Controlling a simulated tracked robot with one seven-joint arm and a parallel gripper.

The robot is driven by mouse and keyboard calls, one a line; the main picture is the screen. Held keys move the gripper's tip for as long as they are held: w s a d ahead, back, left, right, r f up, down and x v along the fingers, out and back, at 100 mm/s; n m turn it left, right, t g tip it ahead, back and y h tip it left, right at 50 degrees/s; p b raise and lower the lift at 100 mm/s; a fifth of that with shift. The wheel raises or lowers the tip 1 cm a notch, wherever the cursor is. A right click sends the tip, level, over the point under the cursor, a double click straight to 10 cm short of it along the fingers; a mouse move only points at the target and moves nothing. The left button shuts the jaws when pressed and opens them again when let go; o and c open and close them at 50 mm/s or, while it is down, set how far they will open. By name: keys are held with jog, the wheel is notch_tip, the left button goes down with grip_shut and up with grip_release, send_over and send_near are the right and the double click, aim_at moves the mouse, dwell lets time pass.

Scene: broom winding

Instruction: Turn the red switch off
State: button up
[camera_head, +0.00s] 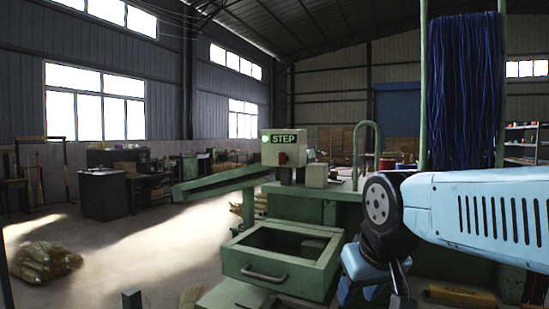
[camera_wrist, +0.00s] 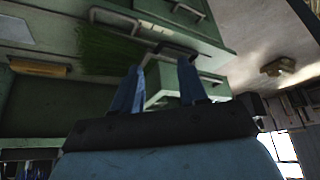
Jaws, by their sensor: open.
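The red switch (camera_head: 282,158) is a small red knob on the front of the beige control box, under a green panel reading STEP (camera_head: 284,139). A green light (camera_head: 265,139) glows beside that sign. My gripper (camera_head: 372,290) is low at the right in the head view, below and right of the switch and well apart from it. In the wrist view my gripper (camera_wrist: 160,84) has its two blue fingers spread with nothing held between them. The switch cannot be made out in the wrist view.
A green drawer (camera_head: 278,275) stands pulled out below the box. A sloping green chute (camera_head: 220,182) extends left. A curved green rail (camera_head: 367,140) and hanging blue strands (camera_head: 464,90) stand right of the box. Green bristles (camera_wrist: 108,50) show in the wrist view.

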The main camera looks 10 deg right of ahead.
jog(key=shift+d, duration=0.1)
jog(key=w+a+r+n+t, duration=0.1)
jog(key=w+a+r+t, duration=0.35)
jog(key=w, duration=0.85)
jog(key=w+a+r+t, duration=0.3)
jog(key=w+r, duration=0.3)
jog(key=w, duration=0.6)
jog(key=w+a+r+n+t, duration=0.1)
jog(key=w+a+r+t, duration=0.4)
jog(key=w, duration=0.8)
jog(key=m+h, duration=0.9)
jog(key=h, duration=0.4)
send_near(280, 158)
jog(key=x, duration=1.1)
jog(key=shift+w+d+r, duration=0.1)
jog(key=shift+d+r, duration=0.05)
jog(key=shift+d, duration=0.1)
